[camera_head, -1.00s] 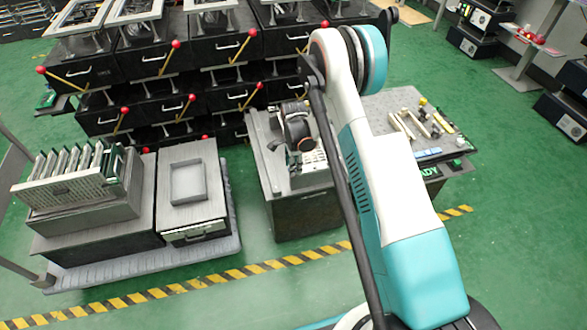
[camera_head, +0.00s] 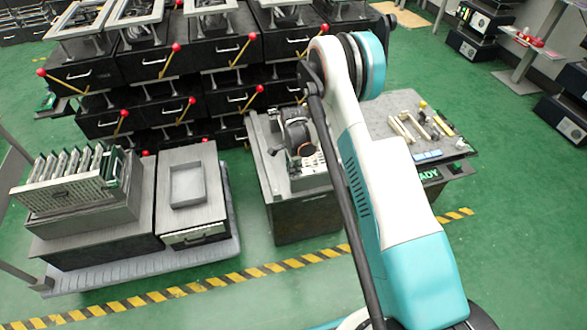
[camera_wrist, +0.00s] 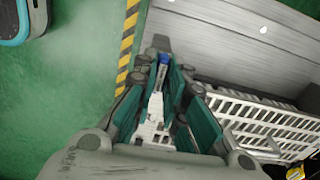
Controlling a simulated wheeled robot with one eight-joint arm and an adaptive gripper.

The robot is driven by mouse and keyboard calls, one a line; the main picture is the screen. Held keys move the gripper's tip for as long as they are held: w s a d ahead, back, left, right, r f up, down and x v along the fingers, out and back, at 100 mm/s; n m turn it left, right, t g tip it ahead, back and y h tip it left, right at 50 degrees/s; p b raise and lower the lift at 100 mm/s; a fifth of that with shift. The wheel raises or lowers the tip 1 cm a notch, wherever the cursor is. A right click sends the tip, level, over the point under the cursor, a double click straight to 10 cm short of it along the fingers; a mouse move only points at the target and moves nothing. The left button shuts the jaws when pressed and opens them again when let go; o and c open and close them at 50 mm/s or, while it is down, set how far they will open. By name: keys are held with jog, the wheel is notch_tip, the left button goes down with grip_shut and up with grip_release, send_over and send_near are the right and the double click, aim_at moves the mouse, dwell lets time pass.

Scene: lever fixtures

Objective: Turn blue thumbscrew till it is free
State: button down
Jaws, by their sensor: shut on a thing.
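In the wrist view the blue thumbscrew (camera_wrist: 163,59) shows as a small blue piece between the tips of my gripper (camera_wrist: 163,68). The two fingers look shut on it from both sides. A white notched part (camera_wrist: 154,112) shows between the teal finger pads, below the blue piece in the picture. The fingers hide most of the thumbscrew, so its thread and seat cannot be seen. In the head view my gripper (camera_head: 300,138) is a dark shape over the workbench (camera_head: 262,160), and the thumbscrew cannot be made out there.
A white slotted grille (camera_wrist: 255,118) and a pale grey surface (camera_wrist: 225,45) lie right of my fingers. Loose bars and tools (camera_head: 420,125) lie on the bench's right part. A rack of cards (camera_head: 75,180) and a grey tray (camera_head: 187,184) stand left. Green floor is free in front.

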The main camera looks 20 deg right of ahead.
jog(key=n, duration=0.8)
jog(key=shift+n, duration=0.3)
jog(key=n, duration=0.8)
jog(key=shift+n, duration=0.3)
dwell(0.3)
jog(key=c, duration=1.6)
grip_release()
jog(key=shift+c, duration=0.2)
jog(key=shift+r, duration=0.1)
